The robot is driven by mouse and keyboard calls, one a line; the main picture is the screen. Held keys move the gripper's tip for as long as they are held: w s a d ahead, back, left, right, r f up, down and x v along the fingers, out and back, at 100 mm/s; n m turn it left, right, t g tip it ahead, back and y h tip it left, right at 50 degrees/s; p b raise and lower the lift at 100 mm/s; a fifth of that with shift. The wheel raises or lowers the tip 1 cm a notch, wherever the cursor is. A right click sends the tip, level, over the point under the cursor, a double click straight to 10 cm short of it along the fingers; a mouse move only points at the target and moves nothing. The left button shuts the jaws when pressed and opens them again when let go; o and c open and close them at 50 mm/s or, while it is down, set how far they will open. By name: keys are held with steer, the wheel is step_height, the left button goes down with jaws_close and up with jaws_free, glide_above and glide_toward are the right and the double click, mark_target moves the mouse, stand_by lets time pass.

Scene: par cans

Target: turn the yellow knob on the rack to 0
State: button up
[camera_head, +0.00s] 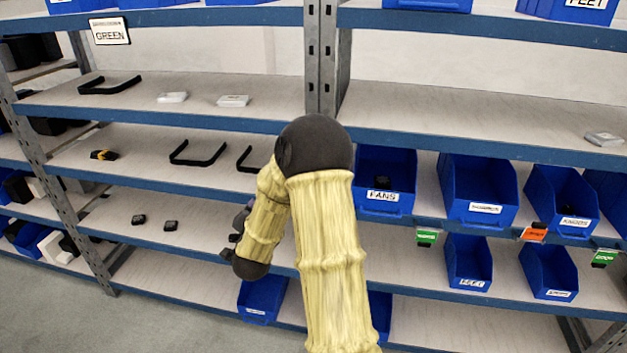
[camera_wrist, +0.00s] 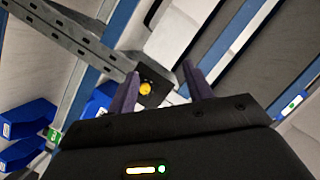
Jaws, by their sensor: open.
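In the wrist view a round yellow knob (camera_wrist: 146,88) sits on the face of a dark box on the rack, close to the post. Its pointer and any markings are too small to read. My gripper (camera_wrist: 160,70) is open and empty. Its two purple fingers reach toward the rack, with the knob seen between them, nearer the left finger; I see no contact. In the head view a small black piece with yellow on it (camera_head: 104,155) lies on the left middle shelf; I cannot tell whether it is the same thing. My gripper (camera_head: 236,228) is partly hidden behind my arm there.
A perforated metal post (camera_head: 321,60) splits the rack. Blue bins (camera_head: 480,190) stand to the right, and a blue bin (camera_head: 262,298) is low by my arm. Black handles (camera_head: 199,153) and small white boxes (camera_head: 233,101) lie on the left shelves. Floor (camera_head: 50,310) is clear at lower left.

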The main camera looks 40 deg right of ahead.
steer(key=s+d+m+g+h, duration=0.2)
steer(key=s+d+m+h, duration=0.1)
steer(key=d+m+h, duration=0.3)
steer(key=shift+s+d+f+m+g+b, duration=0.2)
steer(key=shift+s+d+m+g+b, duration=0.15)
steer(key=shift+d, duration=0.7)
steer(key=shift+w, duration=0.15)
steer(key=p+x, duration=0.6)
steer(key=x, duration=1.1)
steer(key=shift+d+r, duration=0.2)
steer(key=shift+c, duration=0.2)
steer(key=c, duration=0.9)
